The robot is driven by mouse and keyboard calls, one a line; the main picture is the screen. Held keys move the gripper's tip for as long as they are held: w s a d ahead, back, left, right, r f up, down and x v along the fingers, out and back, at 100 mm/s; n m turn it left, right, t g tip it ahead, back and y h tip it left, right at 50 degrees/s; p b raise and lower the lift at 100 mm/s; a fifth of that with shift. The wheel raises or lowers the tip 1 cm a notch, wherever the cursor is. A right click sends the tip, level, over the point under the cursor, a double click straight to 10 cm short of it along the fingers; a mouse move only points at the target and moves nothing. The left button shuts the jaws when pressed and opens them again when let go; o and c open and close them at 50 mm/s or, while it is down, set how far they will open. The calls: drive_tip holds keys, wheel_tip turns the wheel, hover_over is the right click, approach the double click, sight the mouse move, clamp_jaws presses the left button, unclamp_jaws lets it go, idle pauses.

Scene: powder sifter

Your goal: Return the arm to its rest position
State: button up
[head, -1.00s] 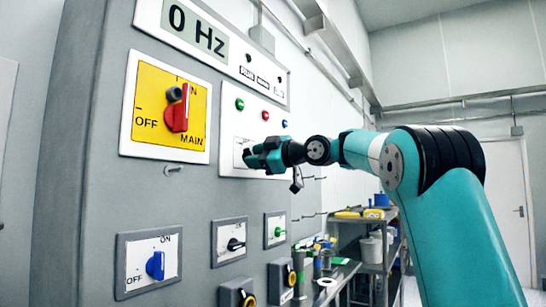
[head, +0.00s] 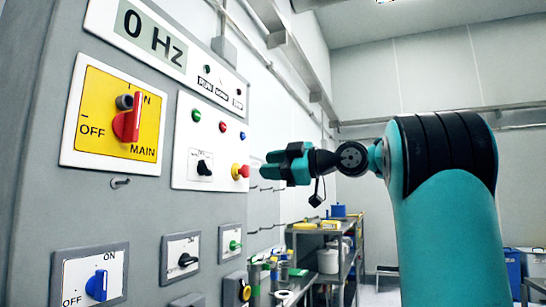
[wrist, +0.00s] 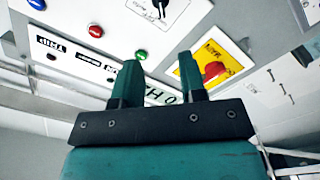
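My gripper (head: 272,168) is at the end of my teal arm, in front of the control cabinet and just right of its red push-button with a yellow collar (head: 240,171). In the wrist view the two teal fingers (wrist: 157,88) stand apart with nothing between them, so the gripper is open and empty. A gap to the panel appears in the head view, but its depth is hard to tell. The yellow main switch (head: 113,116) has a red handle, turned near upright toward ON. The display (head: 150,38) reads 0 Hz.
The grey cabinet (head: 40,160) fills the left side. A blue switch (head: 97,285), a black switch (head: 187,260) and a green switch (head: 234,245) sit low on it. A metal shelf (head: 335,255) with containers stands behind the arm. Open space lies above the arm.

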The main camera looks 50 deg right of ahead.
drive_tip(key=shift+f, duration=0.1)
idle(0.6)
drive_tip(key=w+a+f+m+g+y, duration=0.15)
drive_tip(key=a+f+g, duration=0.25)
drive_tip(key=a+f, duration=0.65)
drive_tip(key=a+f+m+g, duration=0.35)
drive_tip(key=a+f, duration=0.45)
drive_tip(key=a, duration=0.5)
drive_tip(key=s+a+f+g+h, duration=0.1)
drive_tip(key=s+a+f+g, duration=0.2)
drive_tip(key=s+f, duration=0.3)
drive_tip(key=s+a+f+g+h, duration=0.1)
drive_tip(key=s+a+f+g, duration=0.2)
drive_tip(key=s+f, duration=0.3)
drive_tip(key=s+a+f+m+g+h, duration=0.1)
drive_tip(key=s+a+f+g, duration=0.1)
drive_tip(key=s+f, duration=0.3)
drive_tip(key=s+g, duration=0.1)
drive_tip(key=s, duration=0.3)
drive_tip(key=shift+s+a+f, duration=0.2)
drive_tip(key=shift+a+f, duration=0.2)
drive_tip(key=shift+g+h, duration=0.25)
